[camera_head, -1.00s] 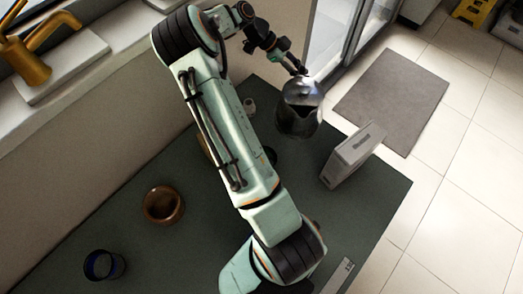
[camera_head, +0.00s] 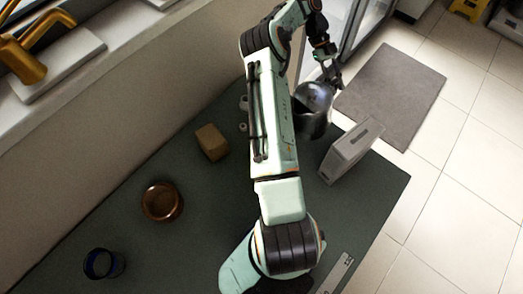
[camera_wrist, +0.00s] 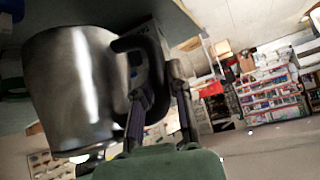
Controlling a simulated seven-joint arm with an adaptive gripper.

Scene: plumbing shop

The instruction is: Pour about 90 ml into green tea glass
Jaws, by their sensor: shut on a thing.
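A shiny metal pitcher (camera_head: 312,118) hangs from my gripper (camera_head: 328,74) over the far right part of the dark green table. In the wrist view the pitcher (camera_wrist: 75,92) fills the left side, and my gripper (camera_wrist: 160,88) is shut on its black handle. No liquid or stream is visible, and I cannot judge its tilt exactly. I cannot make out a green tea glass; my arm covers the middle of the table. A dark blue glass (camera_head: 104,264) stands at the near left, far from the pitcher.
A brown round bowl (camera_head: 162,202) stands left of my arm. A tan block (camera_head: 211,142) lies farther back, with small grey items (camera_head: 243,126) close to my arm. A grey box (camera_head: 351,151) stands near the right table edge, close to the pitcher.

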